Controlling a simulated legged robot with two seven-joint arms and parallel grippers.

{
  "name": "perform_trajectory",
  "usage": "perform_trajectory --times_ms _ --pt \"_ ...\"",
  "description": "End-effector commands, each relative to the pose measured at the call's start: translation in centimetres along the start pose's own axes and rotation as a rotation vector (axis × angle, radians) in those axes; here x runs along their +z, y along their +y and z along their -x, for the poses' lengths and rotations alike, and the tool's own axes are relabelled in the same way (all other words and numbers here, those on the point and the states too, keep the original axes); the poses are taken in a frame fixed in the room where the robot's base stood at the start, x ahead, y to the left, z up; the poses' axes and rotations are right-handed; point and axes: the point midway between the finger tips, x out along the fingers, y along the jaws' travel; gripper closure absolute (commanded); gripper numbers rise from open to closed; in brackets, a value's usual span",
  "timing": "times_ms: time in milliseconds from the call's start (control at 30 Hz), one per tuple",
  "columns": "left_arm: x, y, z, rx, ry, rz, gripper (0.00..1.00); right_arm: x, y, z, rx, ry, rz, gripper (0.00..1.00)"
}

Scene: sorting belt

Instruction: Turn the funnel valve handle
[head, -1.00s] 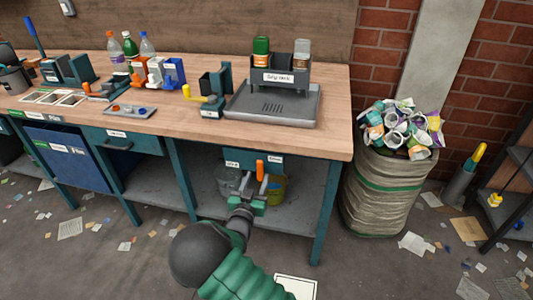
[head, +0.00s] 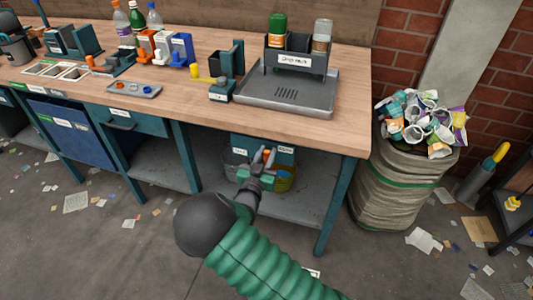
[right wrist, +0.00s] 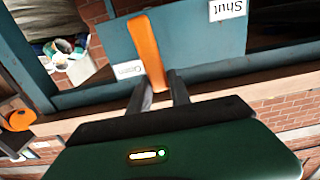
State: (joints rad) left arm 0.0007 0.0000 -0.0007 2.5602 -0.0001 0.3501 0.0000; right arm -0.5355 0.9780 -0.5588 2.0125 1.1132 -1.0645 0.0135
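The funnel valve handle is an orange lever (right wrist: 147,48) on a teal panel (right wrist: 195,45) with an "Open" label and a "Shut" label, seen in the right wrist view. The panel (head: 243,141) also shows below the bench top in the head view, where my gripper hides most of the handle. My right gripper (right wrist: 160,82) has its two fingers apart, with the near end of the lever between them. I cannot tell whether they touch it. The right gripper (head: 263,157) is in front of the panel in the head view. My left gripper is not in view.
The bench top (head: 335,125) carries a grey tray, bottles and fixtures above my arm.

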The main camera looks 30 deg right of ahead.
Motion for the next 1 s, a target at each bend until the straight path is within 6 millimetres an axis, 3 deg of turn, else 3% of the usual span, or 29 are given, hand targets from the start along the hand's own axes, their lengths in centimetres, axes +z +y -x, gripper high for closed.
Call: perform_trajectory --times_ms 33,133,1000 --pt "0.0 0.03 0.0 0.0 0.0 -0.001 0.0 0.09 0.16 -0.15 0.002 -0.002 0.0 0.88" --pt "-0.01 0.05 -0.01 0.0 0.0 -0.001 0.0 0.1 0.17 -0.18 0.002 -0.002 0.001 1.0" --pt "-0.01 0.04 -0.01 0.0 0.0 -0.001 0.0 0.09 0.02 0.1 0.001 -0.002 0.003 1.0"
